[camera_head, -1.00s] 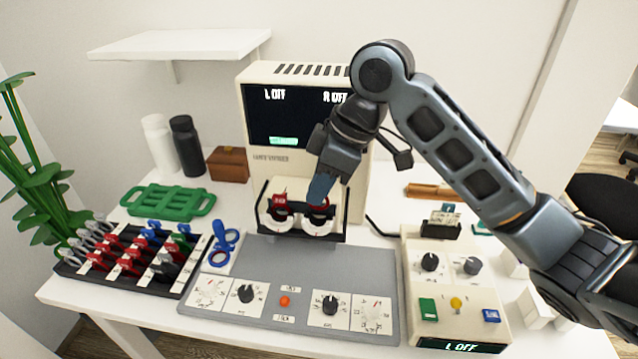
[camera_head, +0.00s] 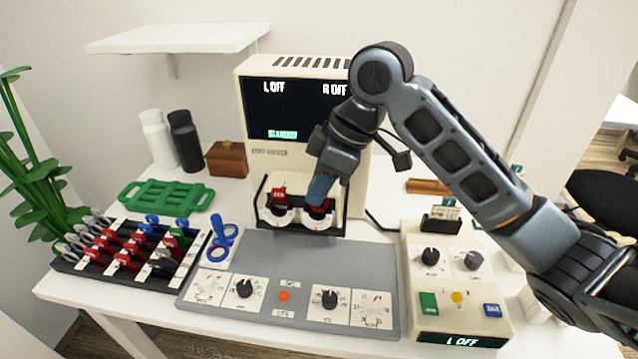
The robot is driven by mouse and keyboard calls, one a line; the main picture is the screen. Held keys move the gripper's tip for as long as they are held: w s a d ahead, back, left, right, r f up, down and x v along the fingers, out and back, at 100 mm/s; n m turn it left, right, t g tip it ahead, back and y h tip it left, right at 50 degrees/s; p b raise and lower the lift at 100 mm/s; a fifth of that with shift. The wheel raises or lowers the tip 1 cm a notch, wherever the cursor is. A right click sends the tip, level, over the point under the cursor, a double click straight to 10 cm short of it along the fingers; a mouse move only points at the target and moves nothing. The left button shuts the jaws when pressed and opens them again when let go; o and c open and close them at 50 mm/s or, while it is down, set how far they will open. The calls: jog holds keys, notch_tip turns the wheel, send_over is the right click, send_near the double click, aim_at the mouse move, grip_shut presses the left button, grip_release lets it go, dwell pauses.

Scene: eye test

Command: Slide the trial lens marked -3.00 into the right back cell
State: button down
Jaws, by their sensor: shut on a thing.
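My gripper (camera_head: 320,190) reaches down to the right side of the cream lens holder (camera_head: 336,222) at the front of the test machine. It is shut on a red-handled lens (camera_head: 318,206), mostly hidden by the fingers. The lens is at the right cell; whether it is fully seated, and its marking, I cannot tell. Another red-tabbed lens (camera_head: 279,197) stands in the left cell. The machine's screen (camera_head: 290,108) reads L OFF and R OFF, with a green line below. The lens tray (camera_head: 120,266) at the left holds several red, blue, green, black and grey lenses.
A grey control panel (camera_head: 285,258) with knobs lies in front of the holder. A cream button box (camera_head: 458,280) stands right. A green rack (camera_head: 166,196), bottles (camera_head: 186,142), a brown box (camera_head: 227,158) and a blue tool (camera_head: 222,240) are left. A shelf (camera_head: 178,38) hangs above.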

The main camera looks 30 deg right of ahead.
jog(key=shift+f+b, duration=0.45)
jog(key=shift+f, duration=0.4)
jog(key=c, duration=1.1)
grip_release()
jog(key=shift+d+r, duration=0.1)
jog(key=shift+d+r, duration=0.15)
jog(key=shift+r, duration=0.3)
jog(key=v, duration=0.6)
jog(key=shift+s+r, duration=0.3)
jog(key=shift+s+f, duration=0.1)
